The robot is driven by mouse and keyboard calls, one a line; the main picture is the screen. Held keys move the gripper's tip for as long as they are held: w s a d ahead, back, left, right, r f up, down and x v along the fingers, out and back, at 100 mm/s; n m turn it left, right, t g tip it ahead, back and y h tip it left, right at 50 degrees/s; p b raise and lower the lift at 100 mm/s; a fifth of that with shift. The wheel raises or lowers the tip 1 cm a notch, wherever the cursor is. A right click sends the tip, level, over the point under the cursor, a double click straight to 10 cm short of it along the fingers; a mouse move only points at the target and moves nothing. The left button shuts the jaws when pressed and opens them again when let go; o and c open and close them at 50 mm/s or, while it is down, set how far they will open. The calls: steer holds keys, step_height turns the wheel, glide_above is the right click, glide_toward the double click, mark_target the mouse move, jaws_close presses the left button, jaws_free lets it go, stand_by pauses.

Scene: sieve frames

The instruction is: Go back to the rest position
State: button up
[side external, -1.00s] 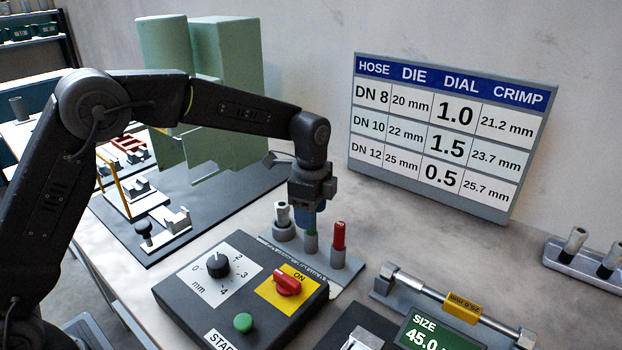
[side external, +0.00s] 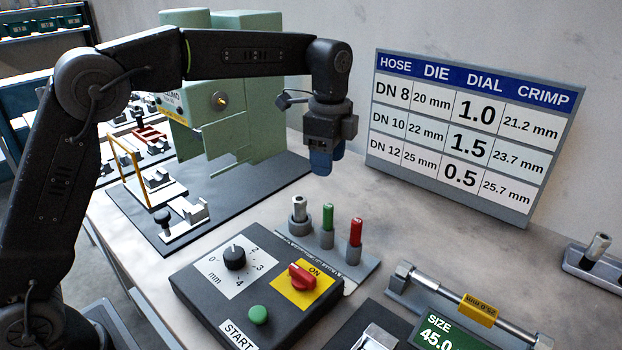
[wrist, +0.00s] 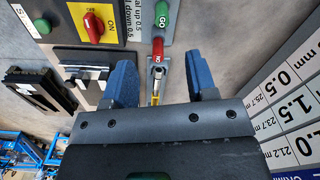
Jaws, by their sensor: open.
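My gripper (side external: 321,162) hangs above the bench, pointing down, with nothing between its blue fingers. In the wrist view its two blue fingers (wrist: 163,85) stand wide apart. The green pin gauge (side external: 328,218) and the red pin gauge (side external: 355,232) stand upright in a grey holder below and apart from the gripper. In the wrist view the green one is marked GO (wrist: 161,17) and the red one (wrist: 157,48) shows between the fingers, well below them. A grey hose piece (side external: 299,208) stands in the same holder at the left.
A control box (side external: 205,300) with a dial, a red switch and a green button sits in front. The green press (side external: 262,120) stands behind left of my gripper. A hose chart (side external: 470,130) leans at the wall. A size display (side external: 437,335) is at front right.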

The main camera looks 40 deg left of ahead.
steer(key=s+a+r+n+t, duration=0.2)
steer(key=s+a+r+n, duration=0.15)
steer(key=s, duration=0.45)
steer(key=s+a+r+n+t, duration=0.1)
steer(key=s+a+r+n, duration=0.1)
steer(key=s+n, duration=0.35)
steer(key=s+a+f+n+t, duration=0.1)
steer(key=s+f+n, duration=0.2)
steer(key=s, duration=0.4)
steer(key=s+a+f+n+t, duration=0.1)
steer(key=s+f+n, duration=0.1)
steer(key=s, duration=0.5)
steer(key=shift+s+a+f+n+t, duration=0.2)
steer(key=shift+s+f+n+t, duration=0.15)
steer(key=shift+f, duration=0.35)
